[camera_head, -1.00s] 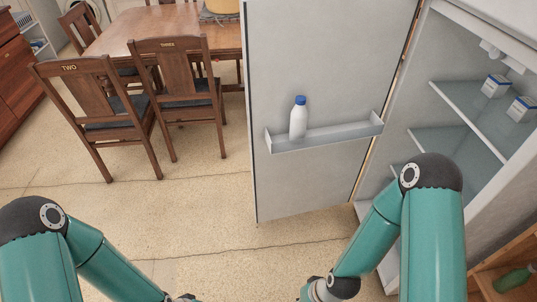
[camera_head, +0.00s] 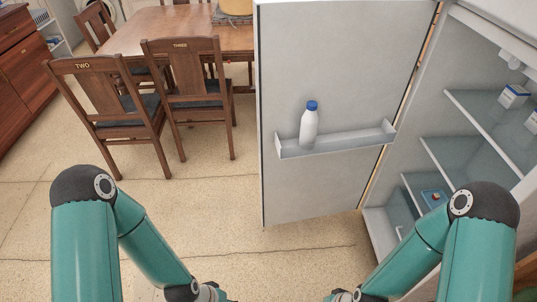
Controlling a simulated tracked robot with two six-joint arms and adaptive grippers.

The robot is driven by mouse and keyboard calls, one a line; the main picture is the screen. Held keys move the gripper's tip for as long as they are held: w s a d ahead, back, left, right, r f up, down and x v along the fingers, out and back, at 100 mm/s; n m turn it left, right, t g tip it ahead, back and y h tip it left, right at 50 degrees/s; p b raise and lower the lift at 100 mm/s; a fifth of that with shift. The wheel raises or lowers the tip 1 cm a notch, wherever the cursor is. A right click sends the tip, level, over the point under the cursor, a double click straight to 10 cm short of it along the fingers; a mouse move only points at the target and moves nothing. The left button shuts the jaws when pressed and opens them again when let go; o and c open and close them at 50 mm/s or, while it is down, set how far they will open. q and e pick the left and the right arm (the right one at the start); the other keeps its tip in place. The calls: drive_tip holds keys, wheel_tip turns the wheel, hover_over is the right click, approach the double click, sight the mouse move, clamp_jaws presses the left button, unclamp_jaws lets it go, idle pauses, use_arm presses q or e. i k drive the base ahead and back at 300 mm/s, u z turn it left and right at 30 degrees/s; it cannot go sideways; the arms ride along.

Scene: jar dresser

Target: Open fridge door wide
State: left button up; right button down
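The fridge door (camera_head: 340,60) stands swung well open, with its inner face toward me. Its shelf (camera_head: 345,144) holds a white bottle with a blue cap (camera_head: 308,124). The fridge interior (camera_head: 455,122) is open to view at the right. My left arm comes in at the lower left and my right arm at the lower right, in front of the fridge opening. Both wrists reach the bottom edge of the picture, below the door and apart from it. The fingertips of both grippers are cut off or too small to read.
Small blue-and-white cartons (camera_head: 513,96) stand on a fridge shelf, and a blue item (camera_head: 432,197) lies lower down. Chair TWO (camera_head: 107,110) and chair THREE (camera_head: 188,100) stand by a wooden table (camera_head: 165,30) left of the door. Bare floor (camera_head: 215,210) lies between chairs and door.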

sight(358, 59)
drive_tip(key=i, duration=0.95)
drive_tip(key=u, duration=0.05)
